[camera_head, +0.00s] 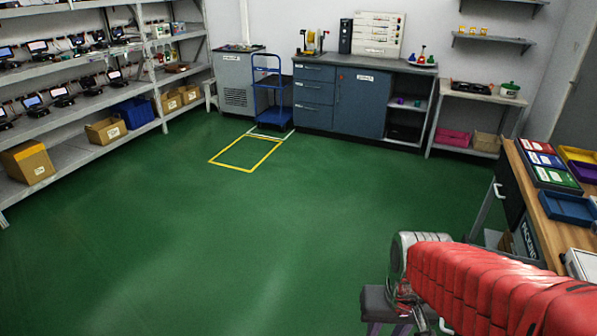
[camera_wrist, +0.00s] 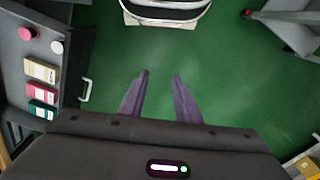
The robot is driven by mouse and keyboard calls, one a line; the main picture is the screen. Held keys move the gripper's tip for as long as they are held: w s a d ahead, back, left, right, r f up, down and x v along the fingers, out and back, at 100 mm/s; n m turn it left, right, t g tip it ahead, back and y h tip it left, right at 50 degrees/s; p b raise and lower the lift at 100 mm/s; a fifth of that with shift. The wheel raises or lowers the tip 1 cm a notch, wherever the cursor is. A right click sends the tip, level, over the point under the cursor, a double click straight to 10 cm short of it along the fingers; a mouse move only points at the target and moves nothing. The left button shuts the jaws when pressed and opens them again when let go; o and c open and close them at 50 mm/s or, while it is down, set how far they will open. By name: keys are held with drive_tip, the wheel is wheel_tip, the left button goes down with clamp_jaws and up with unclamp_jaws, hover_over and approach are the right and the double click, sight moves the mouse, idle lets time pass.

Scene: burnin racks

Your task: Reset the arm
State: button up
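My arm, in a red padded sleeve, reaches in from the lower right of the head view and ends in a grey wrist joint. My gripper is partly cut off at the bottom edge of that view. In the wrist view my gripper (camera_wrist: 160,76) shows two purple-grey fingers standing apart. Only green floor (camera_wrist: 158,100) shows between and beyond them, so it is open and empty. It points down over the floor, and in the head view it is left of the wooden packing bench (camera_head: 540,205).
Shelves (camera_head: 80,150) with devices and boxes line the left wall. A blue cart (camera_head: 272,95) stands by a yellow floor outline (camera_head: 248,153) at the back, beside a blue cabinet (camera_head: 345,100). The bench at right holds colored trays (camera_head: 568,207). The middle floor is clear.

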wheel_tip(320, 180, up, 13)
drive_tip(key=s+a+t, duration=0.1)
drive_tip(key=s+t, duration=0.1)
drive_tip(key=t, duration=0.2)
drive_tip(key=shift+s+n+t, duration=0.3)
drive_tip(key=shift+n+t, duration=0.1)
